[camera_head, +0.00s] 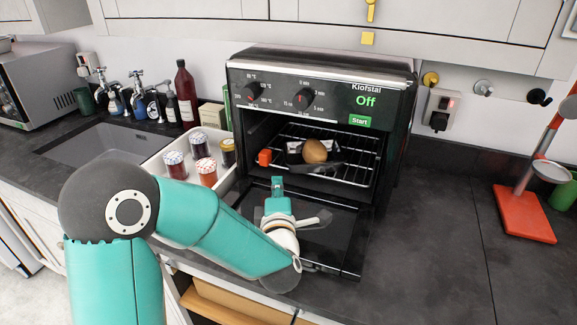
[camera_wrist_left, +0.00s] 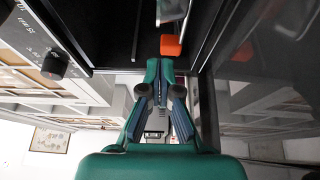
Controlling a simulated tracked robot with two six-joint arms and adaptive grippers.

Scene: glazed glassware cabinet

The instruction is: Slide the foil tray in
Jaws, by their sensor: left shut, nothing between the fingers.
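The tray (camera_head: 294,158) sits on the wire rack (camera_head: 345,172) inside the open toaster oven, with a brown round item (camera_head: 314,151) on it. It looks dark with pale edges; a silvery edge (camera_wrist_left: 172,10) shows at the top of the left wrist view. An orange block (camera_head: 264,157) is at the rack's left front; it also shows in the left wrist view (camera_wrist_left: 172,46), just beyond the fingertips. My left gripper (camera_head: 277,184) is shut and empty, in front of the oven opening above the lowered door. My right gripper is out of view.
The oven door (camera_head: 350,245) hangs open and low in front. The oven's display (camera_head: 367,101) reads Off. A white tray (camera_head: 163,162) with several jars stands left of the oven. The counter to the right is clear up to a red stand (camera_head: 524,214).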

